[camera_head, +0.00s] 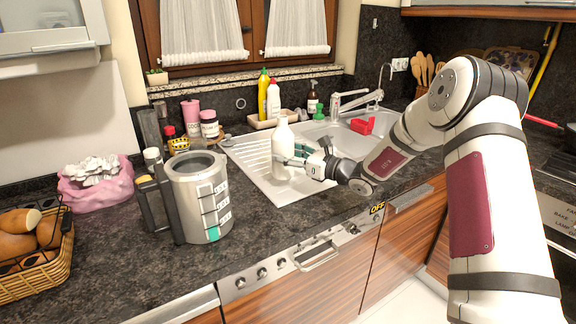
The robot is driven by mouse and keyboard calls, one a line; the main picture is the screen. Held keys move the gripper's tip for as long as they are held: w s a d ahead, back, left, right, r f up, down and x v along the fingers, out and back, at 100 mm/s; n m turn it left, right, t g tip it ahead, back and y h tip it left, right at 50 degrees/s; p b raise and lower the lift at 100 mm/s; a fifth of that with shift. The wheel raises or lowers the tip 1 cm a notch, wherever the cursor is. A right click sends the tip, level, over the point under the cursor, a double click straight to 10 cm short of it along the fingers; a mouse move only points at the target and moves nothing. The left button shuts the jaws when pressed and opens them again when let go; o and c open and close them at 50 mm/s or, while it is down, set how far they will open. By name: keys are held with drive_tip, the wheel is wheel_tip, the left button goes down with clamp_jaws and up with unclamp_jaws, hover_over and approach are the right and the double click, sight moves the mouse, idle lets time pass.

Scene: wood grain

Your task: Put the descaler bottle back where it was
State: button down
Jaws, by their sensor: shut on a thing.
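The descaler bottle (283,146), taken to be the plain white one, is upright over the left part of the sink unit. My gripper (297,158) reaches it from the right and is shut on its body. I cannot tell whether the bottle's base touches the sink unit. A large grey metal jug-like appliance (205,205) with a dark handle and a printed scale stands on the counter at front left.
A red item (362,125) sits by the tap (352,101). Jars (209,124) stand left of the sink. A bread basket (35,262) is far left.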

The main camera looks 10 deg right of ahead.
drive_tip(key=shift+f, duration=1.6)
drive_tip(key=shift+f, duration=0.15)
drive_tip(key=c, duration=0.6)
unclamp_jaws()
